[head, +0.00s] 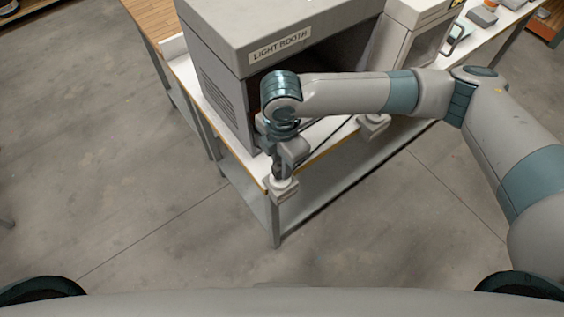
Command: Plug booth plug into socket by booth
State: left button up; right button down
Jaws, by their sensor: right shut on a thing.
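The light booth (222,95), a grey box with a "LIGHT BOOTH" label, stands on the white bench. A white socket box (284,191) sits at the bench's front corner by the booth. My right gripper (279,170) points down just above this socket box, in front of the booth. It is shut on the booth plug, which is mostly hidden by the gripper and wrist. I cannot tell whether the plug touches the socket. My left gripper is out of view.
A second white socket box (373,124) sits farther right along the bench's front edge. A grey machine (398,45) stands right of the booth. A wooden-topped surface (160,18) is behind at left. The floor in front is clear.

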jog(key=shift+f+b, duration=0.5)
jog(key=shift+f, duration=0.65)
dwell(0.4)
jog(key=c, duration=1.5)
grip_release()
jog(key=shift+o, duration=0.2)
jog(key=shift+r, duration=0.1)
jog(key=shift+r, duration=0.5)
notch_tip(320, 180, up, 16)
jog(key=b, duration=0.4)
jog(key=shift+r+b, duration=0.15)
jog(key=shift+b, duration=0.2)
